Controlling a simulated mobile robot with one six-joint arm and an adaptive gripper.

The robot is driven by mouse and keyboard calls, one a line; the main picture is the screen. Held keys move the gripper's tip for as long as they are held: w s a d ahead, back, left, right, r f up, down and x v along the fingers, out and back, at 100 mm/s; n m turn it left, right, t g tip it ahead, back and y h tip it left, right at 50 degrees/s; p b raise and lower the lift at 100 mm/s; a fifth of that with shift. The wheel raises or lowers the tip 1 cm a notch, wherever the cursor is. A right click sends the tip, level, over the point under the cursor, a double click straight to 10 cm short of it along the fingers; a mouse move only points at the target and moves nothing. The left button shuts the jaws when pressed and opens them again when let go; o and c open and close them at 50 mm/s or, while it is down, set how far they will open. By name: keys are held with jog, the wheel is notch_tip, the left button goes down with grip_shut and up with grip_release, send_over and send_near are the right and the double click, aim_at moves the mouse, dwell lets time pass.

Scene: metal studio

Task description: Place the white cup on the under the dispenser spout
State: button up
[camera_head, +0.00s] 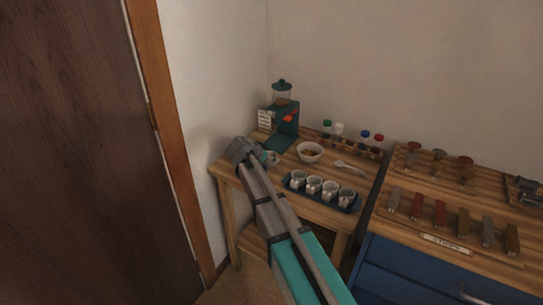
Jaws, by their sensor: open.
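A teal dispenser (288,128) with a clear hopper and a red part on its front stands at the back left of the wooden table. Several white cups (314,184) stand in a row on a dark blue tray (291,187) at the table's front. My gripper (267,157) is at the left of the table, in front of the dispenser and left of the tray. It is open. A small pale shape (274,158) shows right at its fingertips; it may be a cup, but it is too small to tell. My arm hides part of the table's left front.
A white bowl (310,152) with brown contents and a spoon (350,167) lie behind the tray. Small bottles with coloured caps (339,131) stand at the back. A blue cabinet (420,275) with a wooden top holding several tools adjoins on the right.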

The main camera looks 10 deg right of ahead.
jog(key=p+v, duration=0.4)
jog(key=v, duration=0.4)
jog(key=shift+r+p, duration=0.15)
jog(key=shift+p, duration=0.15)
jog(key=shift+p+v, duration=0.6)
jog(key=shift+v, duration=0.55)
jog(key=s+d+f+n+g+y, duration=0.1)
jog(key=s+d, duration=0.2)
jog(key=s+d+f+n+g, duration=0.1)
jog(key=s+d+f+g, duration=0.1)
jog(key=s+d, duration=0.2)
jog(key=s+d+f+n+g+y, duration=0.1)
jog(key=s+d+f, duration=0.1)
jog(key=s+d, duration=0.1)
jog(key=shift+s+d+f+y, duration=0.1)
jog(key=shift+s+d+y, duration=0.25)
jog(key=shift+s, duration=0.25)
jog(key=s+d+f+n+g+y, duration=0.1)
jog(key=s+d+n+y, duration=0.1)
jog(key=s, duration=0.4)
jog(key=s+d+f+n+g+y, duration=0.1)
jog(key=s+d+n+g+y, duration=0.1)
jog(key=s, duration=0.5)
jog(key=shift+s+d+n+g+y, duration=0.15)
jog(key=shift+s+n+g+y, duration=0.15)
jog(key=shift+n, duration=0.6)
jog(key=shift+f, duration=0.15)
